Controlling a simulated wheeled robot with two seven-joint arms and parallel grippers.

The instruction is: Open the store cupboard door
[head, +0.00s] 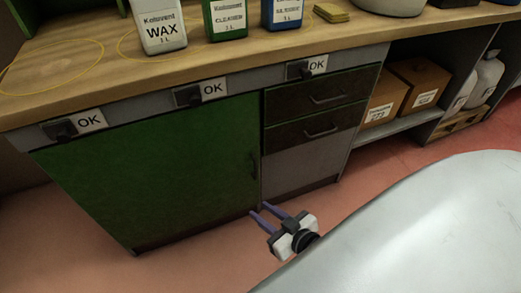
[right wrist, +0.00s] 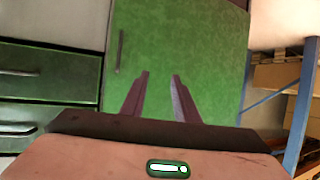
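The green cupboard door (head: 155,170) is in the left half of the head view, under the worktop, and looks shut. Its dark upright handle (head: 254,165) is near the door's right edge. In the right wrist view the green door (right wrist: 210,45) fills the middle, with the handle (right wrist: 121,51) near its left edge. My right gripper (head: 261,210) is open and empty, low in front of the cabinet, below the handle in the head view. Its two purple fingers (right wrist: 160,75) point toward the door, apart from the handle. My left gripper is not in view.
Two drawers (head: 318,108) with bar handles are right of the door. Several labelled containers, including a white WAX one (head: 160,25), stand on the worktop (head: 75,70). Cardboard boxes (head: 418,82) sit on an open shelf to the right. The red floor before the door is clear.

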